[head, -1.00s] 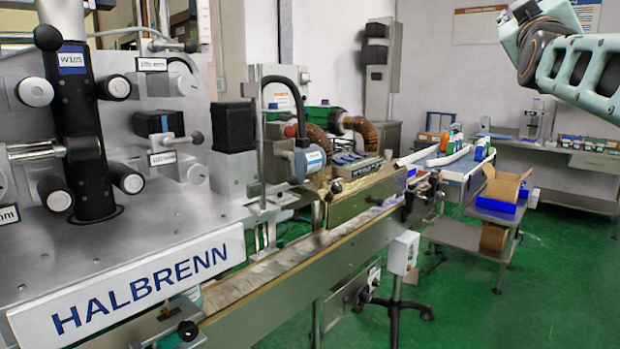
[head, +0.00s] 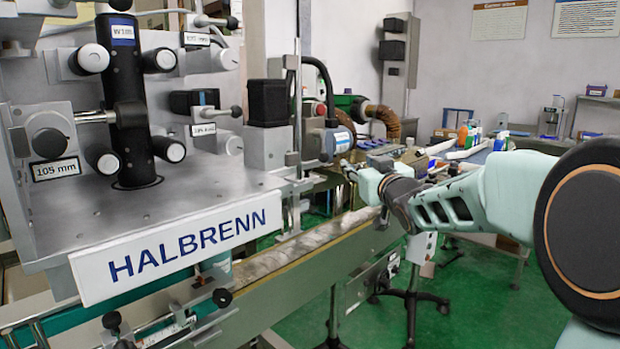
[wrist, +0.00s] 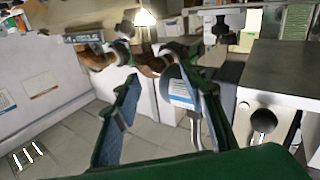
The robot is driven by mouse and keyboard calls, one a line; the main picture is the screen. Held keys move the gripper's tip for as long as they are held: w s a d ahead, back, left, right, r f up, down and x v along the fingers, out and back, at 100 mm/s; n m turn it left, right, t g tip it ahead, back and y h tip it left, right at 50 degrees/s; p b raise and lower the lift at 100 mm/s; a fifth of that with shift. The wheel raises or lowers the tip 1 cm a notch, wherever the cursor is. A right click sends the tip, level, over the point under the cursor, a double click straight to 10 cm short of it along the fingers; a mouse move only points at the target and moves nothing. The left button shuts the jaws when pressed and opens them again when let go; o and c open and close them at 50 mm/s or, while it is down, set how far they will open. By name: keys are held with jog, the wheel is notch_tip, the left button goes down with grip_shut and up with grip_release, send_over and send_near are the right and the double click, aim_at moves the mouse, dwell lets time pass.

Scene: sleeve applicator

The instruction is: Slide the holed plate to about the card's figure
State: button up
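My gripper (wrist: 161,78) shows in the wrist view with its two dark green fingers wide apart and nothing gripped between them. In the head view my arm reaches in from the right, and its end is over the conveyor, right of the machine. A card reading 105 mm (head: 55,171) is on the machine's left side. At the lower left, a ruler-like scale (head: 165,334) runs along a teal rail with black knobs and small grey clamp parts. I cannot tell for certain which part is the holed plate. My gripper is well apart from this scale.
The HALBRENN machine front (head: 185,245) fills the left, with rollers and other mm cards above. The conveyor (head: 305,245) runs back to the right.

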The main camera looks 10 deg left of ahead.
aim_at(309, 171)
jog(key=s+a+f+g+y, duration=0.1)
jog(key=s+a+f+y, duration=0.25)
jog(key=a, duration=0.35)
jog(key=x, duration=0.3)
jog(key=b+x, duration=0.1)
jog(key=x, duration=0.7)
jog(key=shift+a+f+b, duration=0.25)
jog(key=shift+f+b, duration=0.15)
grip_shut()
